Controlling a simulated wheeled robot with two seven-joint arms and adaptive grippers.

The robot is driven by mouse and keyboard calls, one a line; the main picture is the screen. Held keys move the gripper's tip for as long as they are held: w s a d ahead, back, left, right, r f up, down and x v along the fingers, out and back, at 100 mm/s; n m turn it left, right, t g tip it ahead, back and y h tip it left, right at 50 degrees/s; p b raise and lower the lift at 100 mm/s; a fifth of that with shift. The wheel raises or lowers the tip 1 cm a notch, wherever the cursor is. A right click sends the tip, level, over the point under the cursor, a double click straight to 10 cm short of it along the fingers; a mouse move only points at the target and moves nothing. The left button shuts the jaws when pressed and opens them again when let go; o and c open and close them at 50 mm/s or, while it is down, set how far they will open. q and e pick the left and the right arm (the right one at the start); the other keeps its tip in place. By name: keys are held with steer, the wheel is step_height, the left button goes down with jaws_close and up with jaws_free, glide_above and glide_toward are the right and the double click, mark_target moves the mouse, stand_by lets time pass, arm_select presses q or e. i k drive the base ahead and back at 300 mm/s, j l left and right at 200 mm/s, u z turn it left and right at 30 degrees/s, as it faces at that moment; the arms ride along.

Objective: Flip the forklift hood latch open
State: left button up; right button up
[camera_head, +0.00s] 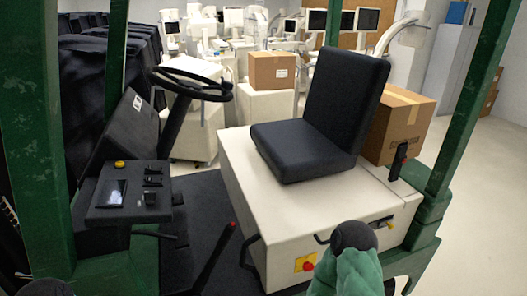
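The forklift hood is the cream box (255,205) under the black seat (320,125), and it looks closed. I cannot tell for sure which of these is the latch. A green part with a rounded black end rises at bottom centre in front of that side and hides some of it. No gripper fingers show.
Green posts (470,95) frame the forklift. The steering wheel (190,84) and control panel (120,192) are at left, with a red-tipped lever (216,255) on the floor. Cardboard boxes (403,118) and white equipment stand behind. Floor (485,215) at right is clear.

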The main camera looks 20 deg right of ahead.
mark_target(390, 227)
steer(key=z, duration=1.65)
